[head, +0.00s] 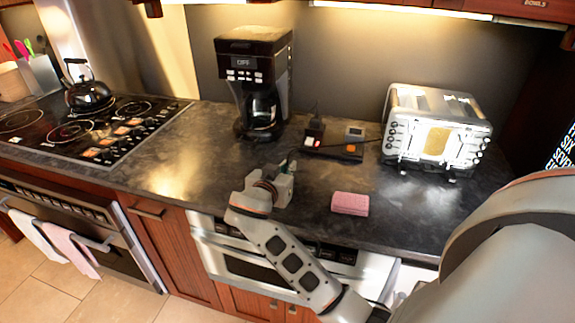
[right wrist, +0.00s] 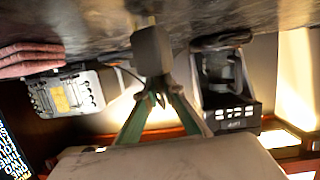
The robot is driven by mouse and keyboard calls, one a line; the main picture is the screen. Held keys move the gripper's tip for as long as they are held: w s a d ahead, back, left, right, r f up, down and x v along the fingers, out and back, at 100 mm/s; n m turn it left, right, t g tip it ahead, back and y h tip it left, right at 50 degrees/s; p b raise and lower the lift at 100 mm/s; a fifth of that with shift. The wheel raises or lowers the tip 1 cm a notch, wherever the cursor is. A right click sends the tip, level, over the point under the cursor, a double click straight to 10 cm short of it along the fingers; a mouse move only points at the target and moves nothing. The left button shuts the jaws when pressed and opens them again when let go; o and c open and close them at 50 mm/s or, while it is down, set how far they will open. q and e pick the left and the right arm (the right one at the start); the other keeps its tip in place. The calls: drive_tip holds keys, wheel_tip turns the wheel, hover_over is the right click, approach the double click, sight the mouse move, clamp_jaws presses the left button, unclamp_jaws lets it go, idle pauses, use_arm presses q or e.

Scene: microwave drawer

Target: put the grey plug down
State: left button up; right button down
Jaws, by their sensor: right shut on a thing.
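My right gripper (head: 270,184) is low over the counter, in front of the coffee maker. It is shut on the grey plug (right wrist: 152,50), which shows between the fingertips in the right wrist view (right wrist: 157,88). In the head view the plug is mostly hidden by the gripper. A thin dark cord runs from beside the plug toward the power strip (head: 346,152). The plug is close to the counter top (head: 230,170); I cannot tell if it touches. My left gripper is not in view.
A black coffee maker (head: 256,75) stands behind the gripper, and a silver toaster (head: 435,130) at the right. A pink sponge (head: 350,204) lies right of the gripper. A black plug with a red light (head: 313,135) is at the strip's left end. The counter to the left is clear up to the stove (head: 85,130).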

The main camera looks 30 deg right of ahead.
drive_tip(key=shift+a, duration=0.1)
drive_tip(key=c, duration=2.2)
unclamp_jaws()
drive_tip(key=shift+f, duration=0.1)
